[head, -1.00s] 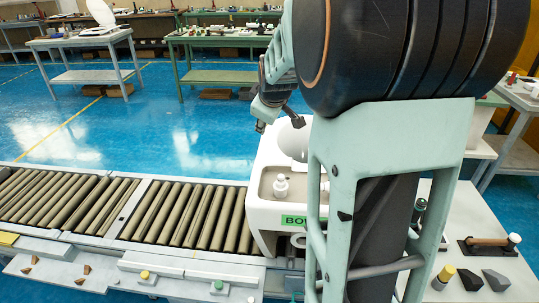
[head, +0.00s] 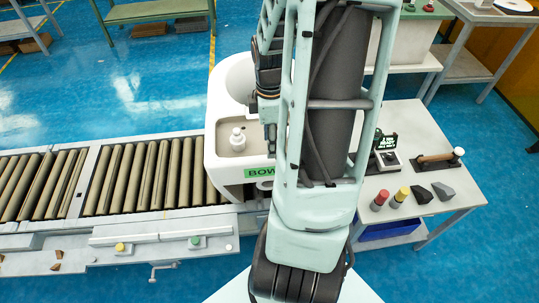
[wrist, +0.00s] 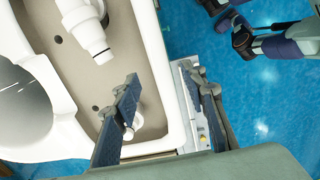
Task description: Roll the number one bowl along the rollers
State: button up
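The white toilet bowl unit (head: 217,110) stands upright at the right end of the rollers (head: 150,178). Its green label (head: 257,173) reads "BOW"; the rest is hidden by my arm, so no number shows. A white fitting (head: 237,139) stands in its beige recess. My gripper (head: 270,140) is at the bowl's right side, partly hidden by my arm in the head view. In the wrist view, my gripper (wrist: 163,105) has its fingers apart, one over the recess and one outside, with the bowl's white rim (wrist: 156,45) between them. Contact is not clear.
Rollers left of the bowl are clear. A grey bench (head: 415,125) on the right holds several small items, including a red-topped cylinder (head: 380,199) and dark wedges (head: 443,191). Yellow (head: 120,247) and green (head: 194,240) buttons sit on the conveyor's front edge.

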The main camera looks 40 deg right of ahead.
notch_tip(320, 180, down, 8)
jog(key=shift+r+b, duration=0.15)
jog(key=shift+b, duration=0.15)
jog(key=shift+c, duration=0.2)
grip_shut()
